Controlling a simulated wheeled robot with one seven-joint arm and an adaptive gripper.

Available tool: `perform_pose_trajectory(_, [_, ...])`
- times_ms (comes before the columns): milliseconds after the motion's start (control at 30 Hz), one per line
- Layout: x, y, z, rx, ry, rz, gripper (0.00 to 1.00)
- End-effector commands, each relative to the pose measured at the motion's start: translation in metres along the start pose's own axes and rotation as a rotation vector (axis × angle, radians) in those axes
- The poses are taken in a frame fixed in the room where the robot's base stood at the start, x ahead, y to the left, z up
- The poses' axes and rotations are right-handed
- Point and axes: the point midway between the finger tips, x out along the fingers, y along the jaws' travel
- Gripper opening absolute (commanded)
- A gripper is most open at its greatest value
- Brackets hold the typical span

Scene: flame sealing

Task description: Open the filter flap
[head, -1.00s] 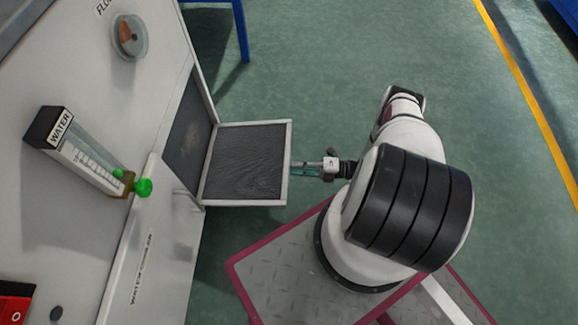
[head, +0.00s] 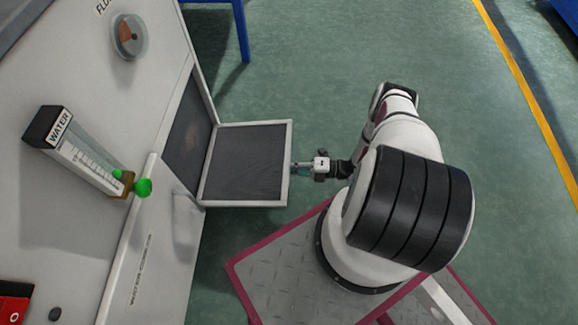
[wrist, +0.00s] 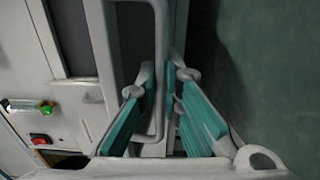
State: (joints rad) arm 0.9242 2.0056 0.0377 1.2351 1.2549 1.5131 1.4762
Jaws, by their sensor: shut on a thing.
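The filter flap (head: 247,163) is a light-framed panel with a dark mesh face. It stands swung out from the white machine, hinged at its left edge, with the dark mesh opening (head: 187,135) showing behind it. My gripper (head: 300,169) is at the middle of the flap's outer right edge. In the wrist view, the teal-padded fingers of my gripper (wrist: 163,88) are shut around the flap's edge area, where a grey bar handle (wrist: 160,55) runs down between them. The exact contact is partly hidden.
The white machine panel (head: 90,190) fills the left, with a WATER flow meter (head: 85,160), a round gauge (head: 129,37) and a red switch (head: 14,305). A blue table leg (head: 241,30) stands at the back. Green floor (head: 320,60) beyond the flap is clear.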

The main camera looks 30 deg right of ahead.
Motion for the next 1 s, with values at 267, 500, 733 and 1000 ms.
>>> perform_pose_trajectory(267, [0.003,0.032,0.001,0.001,0.000,-0.081,0.00])
perform_pose_trajectory(500, [0.007,0.052,0.001,0.002,0.000,-0.154,0.00])
perform_pose_trajectory(733, [0.008,0.054,0.000,0.001,0.002,-0.175,0.00])
perform_pose_trajectory(1000, [0.007,0.054,0.000,0.002,0.002,-0.175,0.16])
